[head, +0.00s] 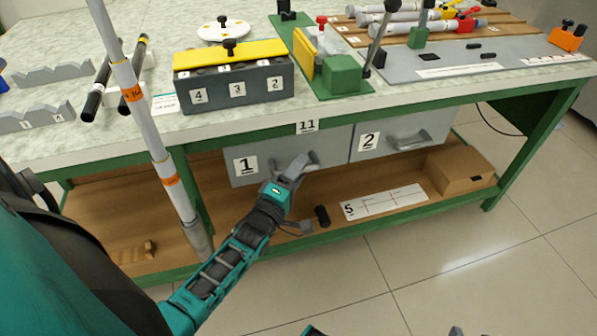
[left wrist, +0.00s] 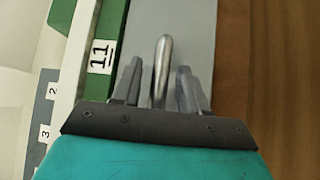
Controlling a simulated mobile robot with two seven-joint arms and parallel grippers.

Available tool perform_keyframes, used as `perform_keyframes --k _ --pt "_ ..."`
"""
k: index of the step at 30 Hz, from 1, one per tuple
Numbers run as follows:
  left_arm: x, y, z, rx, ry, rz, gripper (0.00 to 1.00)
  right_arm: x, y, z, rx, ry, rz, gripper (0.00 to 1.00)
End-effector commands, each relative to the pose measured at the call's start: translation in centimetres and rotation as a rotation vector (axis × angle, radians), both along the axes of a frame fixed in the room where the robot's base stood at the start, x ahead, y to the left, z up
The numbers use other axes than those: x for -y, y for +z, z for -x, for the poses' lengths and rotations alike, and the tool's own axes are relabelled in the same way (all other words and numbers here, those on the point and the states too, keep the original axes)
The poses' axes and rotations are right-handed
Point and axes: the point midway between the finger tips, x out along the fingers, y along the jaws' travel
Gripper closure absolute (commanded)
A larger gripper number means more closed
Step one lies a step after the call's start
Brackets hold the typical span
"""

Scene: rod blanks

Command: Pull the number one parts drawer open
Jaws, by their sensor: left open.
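The number one drawer (head: 240,179) is a grey front under the bench top, marked with a black 1, and looks shut, flush with the drawer beside it. Its grey bar handle (head: 311,158) is on the right part of the front. My left gripper (head: 296,169) is at this handle, open. In the left wrist view the handle (left wrist: 162,65) stands between the two fingers of my left gripper (left wrist: 157,88), with a gap visible on each side. The grey drawer front (left wrist: 193,30) is behind it. I cannot make out my right gripper.
The number two drawer (head: 369,142) is to the right. A lower wooden shelf holds a cardboard box (head: 459,170), a white card marked 5 (head: 384,201) and a small black cylinder (head: 322,215). The bench top above is crowded.

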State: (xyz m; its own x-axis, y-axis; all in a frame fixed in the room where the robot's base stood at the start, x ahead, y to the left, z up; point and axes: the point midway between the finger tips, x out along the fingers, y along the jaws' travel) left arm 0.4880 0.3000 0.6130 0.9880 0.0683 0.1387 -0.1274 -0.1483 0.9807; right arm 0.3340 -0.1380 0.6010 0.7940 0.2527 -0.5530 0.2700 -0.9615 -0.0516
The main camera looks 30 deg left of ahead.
Motion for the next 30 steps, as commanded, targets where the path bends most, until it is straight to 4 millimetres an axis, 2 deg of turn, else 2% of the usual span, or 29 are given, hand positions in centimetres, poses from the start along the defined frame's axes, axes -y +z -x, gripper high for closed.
perform_keyframes --k 11,24,30 --pt "-0.04 0.09 -0.58 -0.001 0.000 0.000 0.57 -0.10 -0.04 -0.06 0.000 0.003 -0.001 0.57" --pt "-0.03 0.07 -0.54 -0.001 0.000 0.000 0.99 -0.07 -0.09 -0.13 0.000 0.002 0.000 0.57" --pt "-0.03 0.07 -0.54 -0.001 0.000 0.000 1.00 -0.04 -0.11 -0.14 0.000 0.002 0.001 0.57"
